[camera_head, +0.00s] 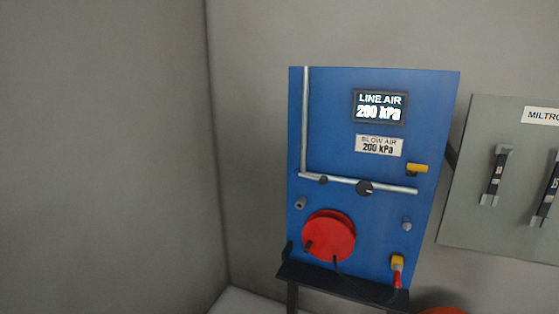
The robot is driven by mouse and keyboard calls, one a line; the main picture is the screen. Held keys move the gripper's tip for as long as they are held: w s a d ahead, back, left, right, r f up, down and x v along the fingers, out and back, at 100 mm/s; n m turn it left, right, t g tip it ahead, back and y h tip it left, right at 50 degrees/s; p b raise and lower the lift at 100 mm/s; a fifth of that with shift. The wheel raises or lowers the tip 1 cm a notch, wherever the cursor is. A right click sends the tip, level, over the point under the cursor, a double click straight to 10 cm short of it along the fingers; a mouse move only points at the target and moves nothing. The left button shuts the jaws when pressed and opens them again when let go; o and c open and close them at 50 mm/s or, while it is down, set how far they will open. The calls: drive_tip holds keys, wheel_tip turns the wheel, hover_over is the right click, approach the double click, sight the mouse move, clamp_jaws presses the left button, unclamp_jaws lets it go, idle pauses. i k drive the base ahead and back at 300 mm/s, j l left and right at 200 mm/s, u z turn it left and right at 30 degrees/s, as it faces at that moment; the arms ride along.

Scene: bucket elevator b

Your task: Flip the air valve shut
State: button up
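A blue air panel (335,115) stands in the right half of the head view. A grey pipe (304,120) runs down its left side and a second length (395,188) runs to the right. A short yellow lever (418,168), which looks like the air valve's handle, lies nearly level just above the pipe's right end. A dark round fitting (364,188) sits on the pipe. The line air display (380,106) reads 200 kPa. The blow air label (378,146) also reads 200 kPa. My gripper is not in view.
A red reel (328,236) with dark hose is on the lower panel above a black ledge (340,284). A yellow and red fitting (397,270) is at lower right. A grey cabinet (465,190) with black handles is close on the right. Bare wall is at left.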

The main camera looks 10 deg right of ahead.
sight(323, 181)
drive_tip(key=i+l+u, duration=0.3)
drive_tip(key=i+l, duration=0.8)
drive_tip(key=i, duration=0.1)
